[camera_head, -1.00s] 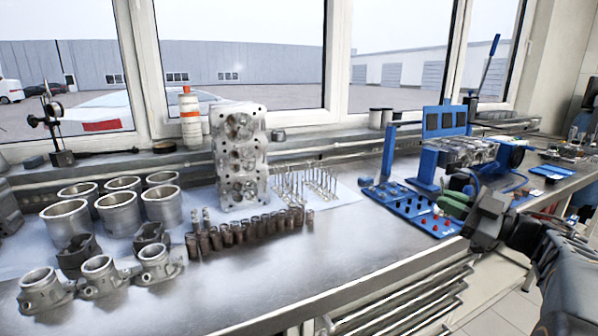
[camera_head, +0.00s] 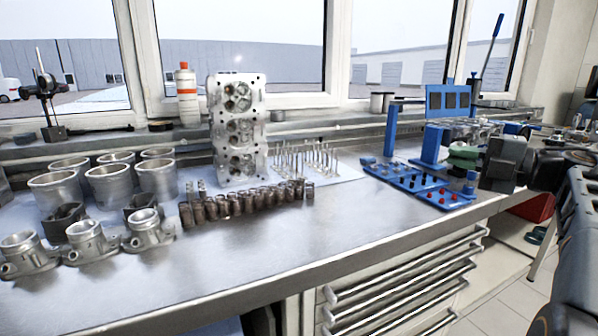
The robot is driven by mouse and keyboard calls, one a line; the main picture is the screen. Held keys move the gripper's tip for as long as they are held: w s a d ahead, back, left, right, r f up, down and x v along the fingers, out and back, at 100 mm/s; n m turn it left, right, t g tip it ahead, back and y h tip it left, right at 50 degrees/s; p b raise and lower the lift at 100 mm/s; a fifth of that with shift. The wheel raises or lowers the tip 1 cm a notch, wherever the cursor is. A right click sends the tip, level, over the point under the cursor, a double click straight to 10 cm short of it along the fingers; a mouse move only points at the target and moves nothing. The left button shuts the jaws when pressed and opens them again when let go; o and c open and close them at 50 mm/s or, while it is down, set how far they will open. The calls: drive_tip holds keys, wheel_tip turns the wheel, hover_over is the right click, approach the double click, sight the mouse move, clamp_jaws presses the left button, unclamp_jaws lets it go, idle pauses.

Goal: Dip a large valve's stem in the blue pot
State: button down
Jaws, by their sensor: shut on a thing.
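My gripper (camera_head: 463,153), with green at its jaws, is at the right, just above and behind the right part of the blue tray. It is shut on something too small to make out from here. A small blue cylinder (camera_head: 471,178) stands at the tray's right end, below the gripper, and may be the blue pot. Another low blue piece (camera_head: 368,164) sits at the tray's left end. Several thin valves (camera_head: 308,158) stand stems up on a pale sheet, left of the tray. I cannot tell large valves from small ones.
The blue tray (camera_head: 425,190) holds small red and dark parts. A blue stand (camera_head: 434,143) rises behind it. A cylinder head (camera_head: 238,130) stands upright mid-bench, with a row of dark cylindrical parts (camera_head: 245,203) before it. Metal cylinders (camera_head: 110,185) fill the left. The front bench is clear.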

drive_tip(key=n+h+b, duration=0.1)
drive_tip(key=n+b, duration=0.2)
drive_tip(key=n, duration=0.2)
drive_tip(key=n+h+b, duration=0.1)
drive_tip(key=n+b, duration=0.2)
drive_tip(key=n, duration=0.2)
drive_tip(key=n+h+b, duration=0.1)
drive_tip(key=n+b, duration=0.1)
drive_tip(key=n, duration=0.4)
drive_tip(key=shift+t+b, duration=0.4)
